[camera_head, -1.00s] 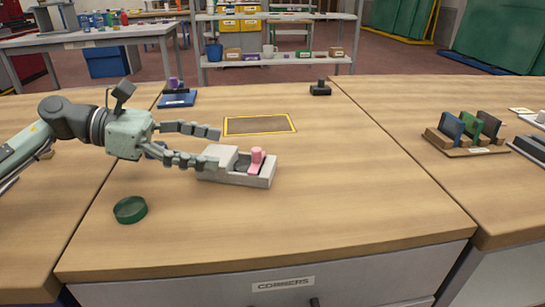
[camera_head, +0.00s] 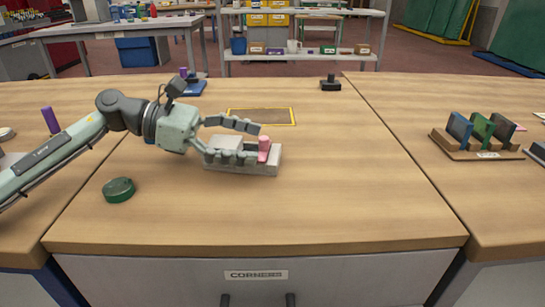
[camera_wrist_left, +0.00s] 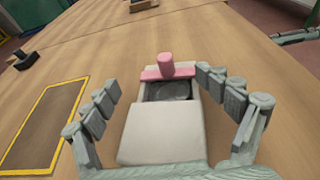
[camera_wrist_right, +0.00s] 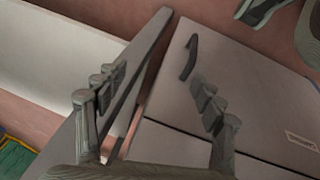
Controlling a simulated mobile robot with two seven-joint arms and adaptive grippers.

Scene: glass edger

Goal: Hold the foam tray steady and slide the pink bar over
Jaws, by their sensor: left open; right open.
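The pale foam tray (camera_head: 274,163) lies on the wooden bench. The pink bar (camera_head: 263,148) sits at its right end with its knob upright. My left gripper (camera_head: 252,143) is open, its fingers on both sides of the tray. In the left wrist view the fingers (camera_wrist_left: 157,80) flank the tray (camera_wrist_left: 152,138), short of the pink bar (camera_wrist_left: 164,68), which lies across the far end behind a dark recess. Finger contact with the tray cannot be told. My right gripper (camera_wrist_right: 155,82) shows only in its wrist view, open and empty, over a grey drawer front.
A yellow-bordered mat (camera_head: 261,117) lies behind the tray. A green round piece (camera_head: 119,190) lies front left. A black fixture (camera_head: 331,83) and a blue stand (camera_head: 195,88) are farther back. A rack of coloured plates (camera_head: 472,145) stands right. Bench right of the tray is clear.

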